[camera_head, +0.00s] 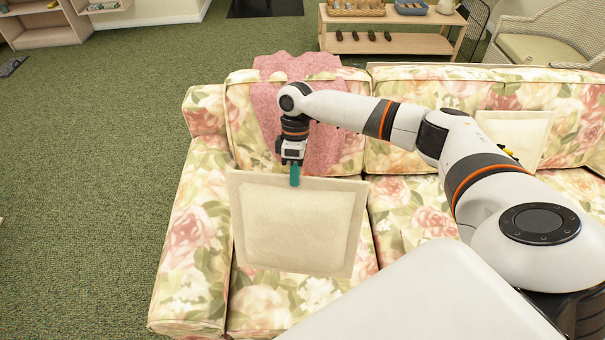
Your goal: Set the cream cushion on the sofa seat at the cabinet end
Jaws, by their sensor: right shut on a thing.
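A square cream cushion (297,228) with a flat border is at the left end of the floral sofa, in front of the left seat (262,302). My right gripper (295,177) is shut on the cushion's top edge, its teal fingers pointing down. The cushion is roughly upright, facing me. I cannot tell whether its lower edge touches the seat. My left gripper is not in view. A second cream cushion (516,135) leans on the sofa back farther right, partly behind my right arm.
A pink throw (268,98) drapes over the left backrest behind the cushion. The left armrest (190,235) bounds the seat. A wooden shelf unit (45,30) stands at the upper left. A low wooden rack (390,45) and a wicker chair (550,40) are behind the sofa. Green carpet is clear at left.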

